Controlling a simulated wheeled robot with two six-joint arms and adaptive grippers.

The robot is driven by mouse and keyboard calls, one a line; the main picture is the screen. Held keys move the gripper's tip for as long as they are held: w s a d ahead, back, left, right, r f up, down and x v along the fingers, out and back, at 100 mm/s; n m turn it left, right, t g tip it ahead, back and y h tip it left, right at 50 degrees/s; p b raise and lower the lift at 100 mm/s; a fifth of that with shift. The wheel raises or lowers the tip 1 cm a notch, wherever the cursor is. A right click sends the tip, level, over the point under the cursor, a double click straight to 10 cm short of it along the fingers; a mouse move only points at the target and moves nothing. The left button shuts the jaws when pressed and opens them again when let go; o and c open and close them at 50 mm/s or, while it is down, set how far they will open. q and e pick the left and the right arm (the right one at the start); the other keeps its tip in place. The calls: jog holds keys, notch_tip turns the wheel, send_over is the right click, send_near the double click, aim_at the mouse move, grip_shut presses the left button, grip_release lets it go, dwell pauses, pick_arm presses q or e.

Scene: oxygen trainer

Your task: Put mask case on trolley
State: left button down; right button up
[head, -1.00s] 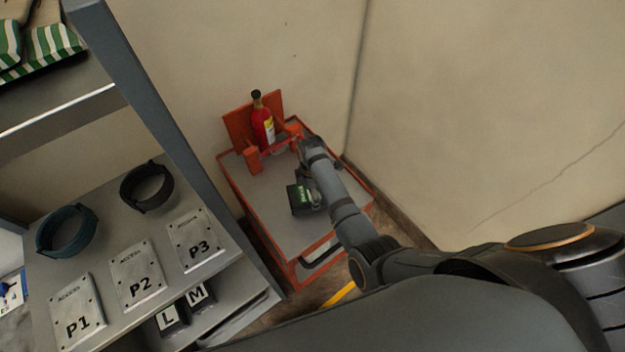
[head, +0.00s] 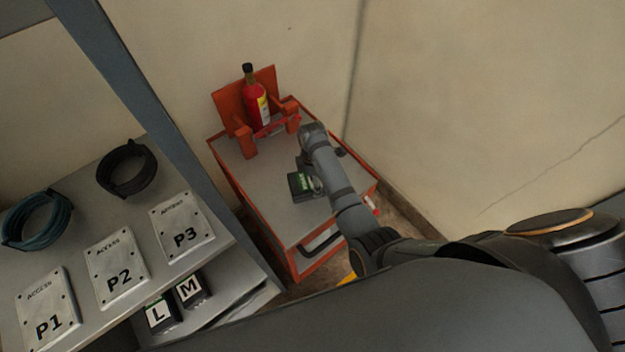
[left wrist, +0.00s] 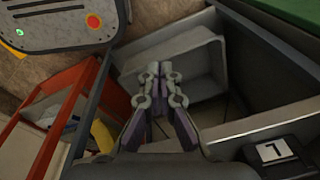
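A dark case with a green label (head: 300,187) shows over the grey top of the orange-framed trolley (head: 262,185) in the head view. I cannot tell whether it rests on the top or hangs just above it. My right arm reaches over the trolley from the right. Its gripper (head: 308,168) is at the case, but the wrist hides most of the fingers and their grip. My left gripper (left wrist: 162,72) is in the left wrist view, its fingers together and empty. Cases marked L (head: 158,312) and M (head: 189,288) sit on the lower shelf.
A red bottle (head: 257,105) stands in an orange holder at the trolley's back. The shelf unit at left has plates P1, P2 and P3 (head: 182,226) and coiled hoses (head: 127,168). A grey open bin (left wrist: 180,65) lies beyond my left fingers. Walls close off the trolley's back and right.

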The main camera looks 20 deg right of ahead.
jog(key=o, duration=1.7)
jog(key=shift+f, duration=0.1)
jog(key=shift+c, duration=0.2)
jog(key=shift+r, duration=0.25)
notch_tip(320, 180, up, 9)
jog(key=p, duration=0.9)
jog(key=shift+f+p, duration=0.15)
jog(key=shift+p, duration=0.15)
pick_arm(q)
notch_tip(320, 180, up, 9)
jog(key=s, duration=0.2)
jog(key=shift+r, duration=0.15)
pick_arm(e)
notch_tip(320, 180, up, 3)
pick_arm(q)
jog(key=shift+d, duration=0.1)
pick_arm(e)
jog(key=shift+w, duration=0.1)
